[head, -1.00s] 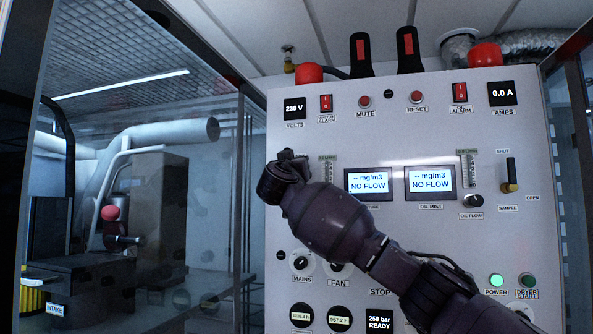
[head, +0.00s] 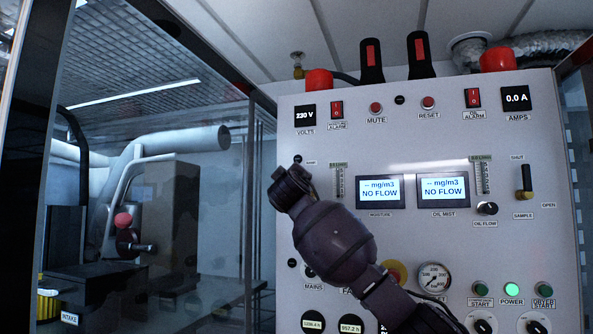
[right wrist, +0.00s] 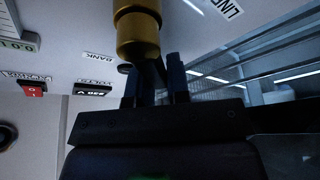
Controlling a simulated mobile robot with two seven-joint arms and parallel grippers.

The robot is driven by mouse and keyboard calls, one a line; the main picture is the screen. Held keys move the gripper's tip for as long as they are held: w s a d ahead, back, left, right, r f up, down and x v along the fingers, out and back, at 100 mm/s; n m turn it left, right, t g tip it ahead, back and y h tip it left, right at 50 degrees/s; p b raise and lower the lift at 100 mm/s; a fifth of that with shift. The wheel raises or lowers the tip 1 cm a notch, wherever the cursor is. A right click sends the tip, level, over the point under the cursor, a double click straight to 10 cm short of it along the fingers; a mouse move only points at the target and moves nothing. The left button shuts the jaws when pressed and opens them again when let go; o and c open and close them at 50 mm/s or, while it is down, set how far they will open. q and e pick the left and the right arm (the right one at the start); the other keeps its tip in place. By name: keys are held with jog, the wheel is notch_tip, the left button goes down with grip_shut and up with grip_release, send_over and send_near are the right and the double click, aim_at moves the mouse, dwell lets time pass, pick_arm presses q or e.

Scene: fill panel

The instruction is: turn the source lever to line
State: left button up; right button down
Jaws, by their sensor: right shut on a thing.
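The source lever shows in the right wrist view as a brass hub (right wrist: 138,32) with a dark handle (right wrist: 156,75) below it. A LINE label (right wrist: 228,8) is to its upper right and a BANK label (right wrist: 98,56) to its left. My right gripper (right wrist: 155,88) is shut on the dark handle, a finger on each side. In the head view my right gripper (head: 290,182) is at the panel's left edge and hides the lever. Where the handle points is hard to tell. My left gripper is not in view.
The grey panel (head: 440,125) carries NO FLOW displays (head: 443,189), switches, knobs and a sample lever (head: 526,185) at right. A pressure gauge (head: 434,277) is near my right arm. Left of the panel is a glass enclosure with machinery and a red ball knob (head: 123,220).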

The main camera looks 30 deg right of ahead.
jog(key=shift+w+a+f+n+y+p, duration=0.2)
jog(key=shift+n+y+p, duration=0.1)
jog(key=shift+n, duration=0.25)
jog(key=shift+w+a+f+n+y+p, duration=0.15)
jog(key=shift+n+y, duration=0.15)
jog(key=shift+n, duration=0.25)
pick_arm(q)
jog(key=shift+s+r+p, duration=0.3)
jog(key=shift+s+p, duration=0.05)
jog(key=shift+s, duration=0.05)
pick_arm(e)
jog(key=shift+w+a+f+n+g+y, duration=0.1)
jog(key=shift+f+n+g+y, duration=0.35)
jog(key=shift+n, duration=0.75)
jog(key=shift+w+a+f+n+g+y, duration=0.1)
jog(key=shift+f+n+y, duration=0.1)
jog(key=shift+f+n, duration=0.75)
jog(key=shift+w+f+n+g+y, duration=0.1)
jog(key=shift+f+n+g+y, duration=0.2)
jog(key=shift+n, duration=1.15)
jog(key=c, duration=1.1)
grip_release()
jog(key=shift+s, duration=0.15)
